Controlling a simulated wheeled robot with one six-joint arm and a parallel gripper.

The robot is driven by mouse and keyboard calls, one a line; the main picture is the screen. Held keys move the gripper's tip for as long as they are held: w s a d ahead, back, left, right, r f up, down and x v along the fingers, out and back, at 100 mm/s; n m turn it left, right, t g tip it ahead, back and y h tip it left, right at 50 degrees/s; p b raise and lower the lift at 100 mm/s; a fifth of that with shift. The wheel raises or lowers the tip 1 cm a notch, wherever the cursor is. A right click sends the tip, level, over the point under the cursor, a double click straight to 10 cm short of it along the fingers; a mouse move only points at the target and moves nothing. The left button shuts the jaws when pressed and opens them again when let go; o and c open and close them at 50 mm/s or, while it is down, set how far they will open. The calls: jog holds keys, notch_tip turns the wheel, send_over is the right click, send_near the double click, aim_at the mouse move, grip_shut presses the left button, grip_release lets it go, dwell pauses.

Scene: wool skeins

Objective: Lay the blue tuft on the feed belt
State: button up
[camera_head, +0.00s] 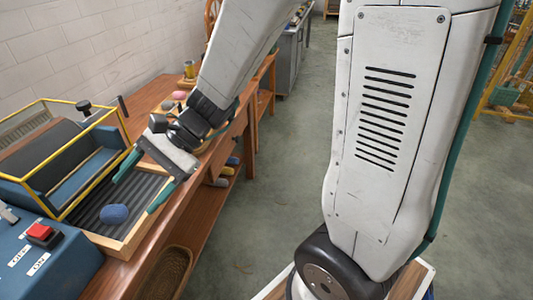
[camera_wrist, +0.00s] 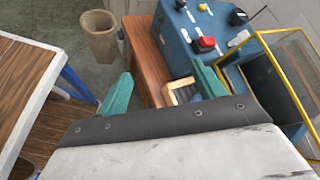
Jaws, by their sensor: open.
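The blue tuft (camera_head: 115,214) is a small rounded ball of wool. It lies on the dark ribbed feed belt (camera_head: 84,207), which has a pale wooden rim, near its front end. My gripper (camera_head: 133,196) is open, with its two teal fingers spread apart above the belt and pointing toward the tuft. Nothing shows between the fingers. The tuft looks apart from both fingers, though the height gap is hard to judge. In the wrist view my gripper (camera_wrist: 161,68) is also open, and the tuft does not show there.
A yellow-framed clear guard (camera_head: 68,140) stands left of the belt. A blue control box (camera_head: 40,258) with a red button (camera_head: 40,234) is at the front left.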

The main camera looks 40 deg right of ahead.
jog(key=s+d+r+n+h, duration=0.3)
jog(key=s+d+n+h, duration=0.2)
jog(key=d, duration=0.4)
jog(key=s+d+r+n+t+h, duration=0.1)
jog(key=s+d+r+n+h, duration=0.2)
jog(key=s+d+n+h, duration=0.3)
jog(key=s+d, duration=0.3)
jog(key=s, duration=0.1)
jog(key=shift+r+h, duration=0.4)
jog(key=shift+s, duration=0.1)
